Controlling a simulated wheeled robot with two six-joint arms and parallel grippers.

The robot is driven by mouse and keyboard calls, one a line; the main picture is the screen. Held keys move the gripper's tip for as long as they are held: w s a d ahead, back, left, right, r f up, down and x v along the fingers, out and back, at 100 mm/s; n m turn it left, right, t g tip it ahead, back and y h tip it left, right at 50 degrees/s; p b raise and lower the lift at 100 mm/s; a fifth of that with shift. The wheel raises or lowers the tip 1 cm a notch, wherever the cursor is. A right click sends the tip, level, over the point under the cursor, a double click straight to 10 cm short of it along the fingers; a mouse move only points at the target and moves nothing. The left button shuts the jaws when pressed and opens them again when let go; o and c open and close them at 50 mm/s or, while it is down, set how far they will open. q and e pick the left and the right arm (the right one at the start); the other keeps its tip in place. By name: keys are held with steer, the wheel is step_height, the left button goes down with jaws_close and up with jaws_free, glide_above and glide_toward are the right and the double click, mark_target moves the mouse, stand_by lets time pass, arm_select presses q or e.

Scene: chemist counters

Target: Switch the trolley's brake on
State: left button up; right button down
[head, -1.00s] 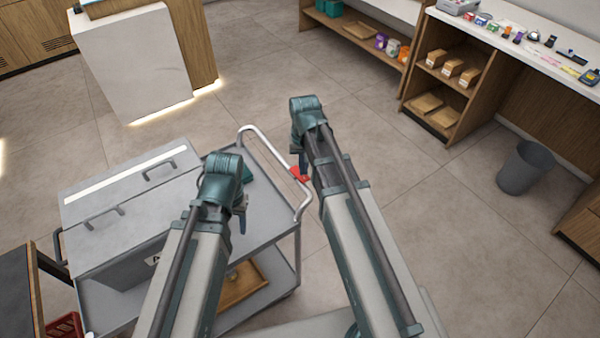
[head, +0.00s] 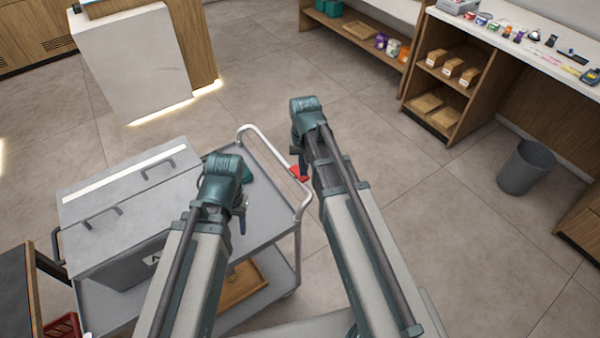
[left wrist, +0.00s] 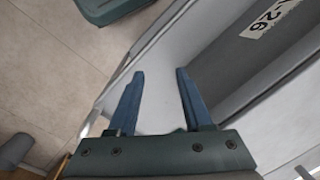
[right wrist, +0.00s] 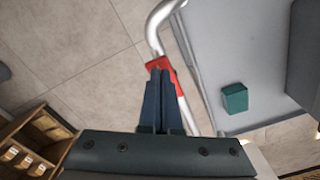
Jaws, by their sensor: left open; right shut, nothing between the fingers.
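The grey trolley (head: 268,222) stands in front of me, with a silver push handle (head: 262,135) at its right end. A red lever (head: 299,173) sits on the handle's tube; it also shows in the right wrist view (right wrist: 180,88). My right gripper (right wrist: 160,72) is shut and empty, its fingertips at the red lever and overlapping it in view. I cannot tell whether they touch. My left gripper (left wrist: 160,72) is open and empty above the trolley top. The lever's far side is hidden by the right fingers.
A wooden tray (head: 242,284) is on the lower shelf. A grey bin (head: 526,168) stands right; the floor between is clear.

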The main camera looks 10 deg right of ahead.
steer(key=shift+f+b, duration=0.65)
steer(key=shift+f, duration=0.05)
steer(key=shift+r, duration=0.15)
step_height(320, 180, up, 7)
steer(key=p, duration=0.7)
stand_by(0.5)
steer(key=s+a+n+h, duration=0.1)
steer(key=s+a+n, duration=0.4)
steer(key=s+a, duration=0.5)
steer(key=s, duration=0.4)
steer(key=shift+s+a+n, duration=0.2)
steer(key=shift+a+n, duration=0.05)
steer(key=shift+n, duration=0.15)
